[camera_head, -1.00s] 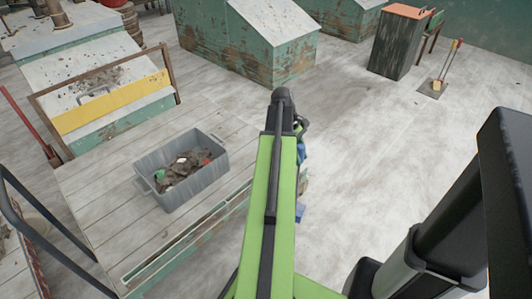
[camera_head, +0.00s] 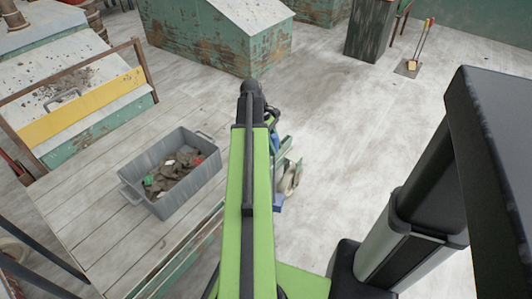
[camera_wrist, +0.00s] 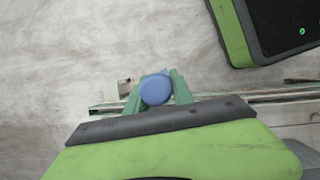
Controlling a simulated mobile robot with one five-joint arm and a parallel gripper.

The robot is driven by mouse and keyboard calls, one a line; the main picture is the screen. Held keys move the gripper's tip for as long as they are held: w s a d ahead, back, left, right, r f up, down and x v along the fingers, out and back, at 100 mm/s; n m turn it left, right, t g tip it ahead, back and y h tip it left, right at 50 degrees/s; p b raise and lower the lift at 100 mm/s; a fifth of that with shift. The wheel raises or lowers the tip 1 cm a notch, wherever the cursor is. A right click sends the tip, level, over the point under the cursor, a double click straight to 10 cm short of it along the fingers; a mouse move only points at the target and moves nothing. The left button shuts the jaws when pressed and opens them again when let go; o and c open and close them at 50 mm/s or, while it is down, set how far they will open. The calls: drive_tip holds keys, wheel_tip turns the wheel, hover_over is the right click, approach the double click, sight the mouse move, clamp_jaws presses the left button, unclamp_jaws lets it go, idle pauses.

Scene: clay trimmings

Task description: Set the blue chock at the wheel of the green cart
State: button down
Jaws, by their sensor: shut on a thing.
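In the wrist view my gripper (camera_wrist: 157,92) is shut on a rounded blue piece, the blue chock (camera_wrist: 156,88), held between two green-grey fingers. In the head view my green arm covers most of the gripper; only bits of blue and teal show to the right of the arm. A planked platform with a worn green edge (camera_head: 178,262) lies left of the arm; I cannot tell if it is the green cart. No wheel is clearly seen. A similar green rail (camera_wrist: 250,98) runs behind the fingers in the wrist view. Whether the chock touches anything is unclear.
A grey tub (camera_head: 172,196) with dark scraps stands on the platform. Worn green boxes (camera_head: 215,45) stand at the back. A dark cabinet (camera_head: 368,30) and a dustpan (camera_head: 407,68) are at the back right.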

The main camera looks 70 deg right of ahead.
drive_tip(key=shift+w+f+b, duration=0.15)
drive_tip(key=shift+f+b, duration=0.3)
drive_tip(key=shift+f, duration=0.15)
drive_tip(key=shift+w+f+b, duration=0.15)
drive_tip(key=shift+f+b, duration=0.25)
drive_tip(key=shift+f, duration=0.3)
drive_tip(key=shift+w+f+b, duration=0.1)
drive_tip(key=shift+f+b, duration=0.15)
drive_tip(key=shift+b, duration=0.15)
wheel_tip(320, 180, down, 9)
drive_tip(key=b, duration=0.8)
drive_tip(key=shift+b, duration=0.4)
drive_tip(key=shift+f+b, duration=0.15)
drive_tip(key=shift+b, duration=0.2)
drive_tip(key=c, duration=1.3)
unclamp_jaws()
drive_tip(key=shift+f, duration=0.15)
drive_tip(key=shift+o, duration=1.3)
